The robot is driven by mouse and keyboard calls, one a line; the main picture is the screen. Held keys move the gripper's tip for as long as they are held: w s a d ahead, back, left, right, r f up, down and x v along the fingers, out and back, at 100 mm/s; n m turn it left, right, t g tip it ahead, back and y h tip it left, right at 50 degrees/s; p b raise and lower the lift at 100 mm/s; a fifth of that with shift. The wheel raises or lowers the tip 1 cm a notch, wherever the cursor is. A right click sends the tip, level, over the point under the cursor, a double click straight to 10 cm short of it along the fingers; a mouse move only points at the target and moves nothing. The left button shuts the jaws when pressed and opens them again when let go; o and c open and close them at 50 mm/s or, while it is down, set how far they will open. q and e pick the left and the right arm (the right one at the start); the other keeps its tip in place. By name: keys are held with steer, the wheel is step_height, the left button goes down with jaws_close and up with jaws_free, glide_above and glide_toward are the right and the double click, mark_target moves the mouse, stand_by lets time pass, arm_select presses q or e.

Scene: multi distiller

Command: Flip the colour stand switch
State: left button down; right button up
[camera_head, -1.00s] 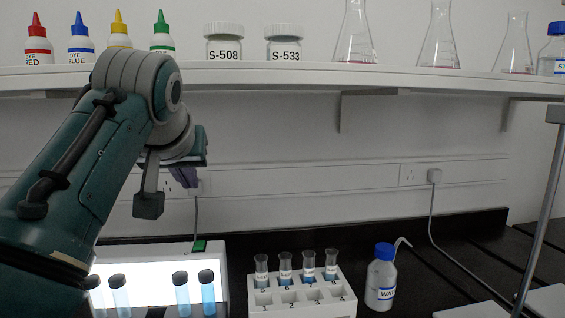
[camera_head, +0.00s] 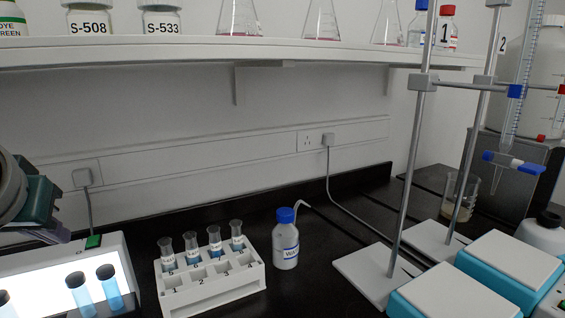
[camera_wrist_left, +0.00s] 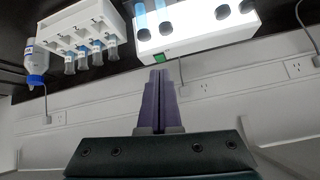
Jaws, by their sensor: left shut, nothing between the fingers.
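The colour stand (camera_head: 50,277) is a white box with a brightly lit front at the lower left of the head view, with blue vials in front of it. Its green switch (camera_head: 93,241) sits on the top; it also shows in the left wrist view (camera_wrist_left: 161,52). I cannot tell which way the switch is tipped. My left gripper (camera_head: 60,237) is at the left edge of the head view, just left of the switch. In the left wrist view its purple fingers (camera_wrist_left: 159,76) are shut and empty, pointing at the switch with a small apparent gap. My right gripper is out of view.
A white rack (camera_head: 212,283) with several tubes stands right of the colour stand. A wash bottle (camera_head: 286,240) stands beside it. A cable (camera_head: 90,212) runs from a wall socket behind the switch. A shelf (camera_head: 240,50) hangs above. Burette stands (camera_head: 408,180) are at the right.

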arm_select(q)
steer(key=s+d+f+m+g+h+p, duration=0.25)
steer(key=s+d, duration=0.25)
steer(key=s, duration=0.7)
steer(key=s+d+f+m+g+h+p, duration=0.25)
steer(key=s+d, duration=0.35)
steer(key=s, duration=0.5)
step_height(320, 180, up, 38)
steer(key=p, duration=3.6)
steer(key=shift+w+a+f+m+t+y+p, duration=0.2)
steer(key=shift+a+m+t+y+p, duration=0.1)
steer(key=shift+m+t+p, duration=0.1)
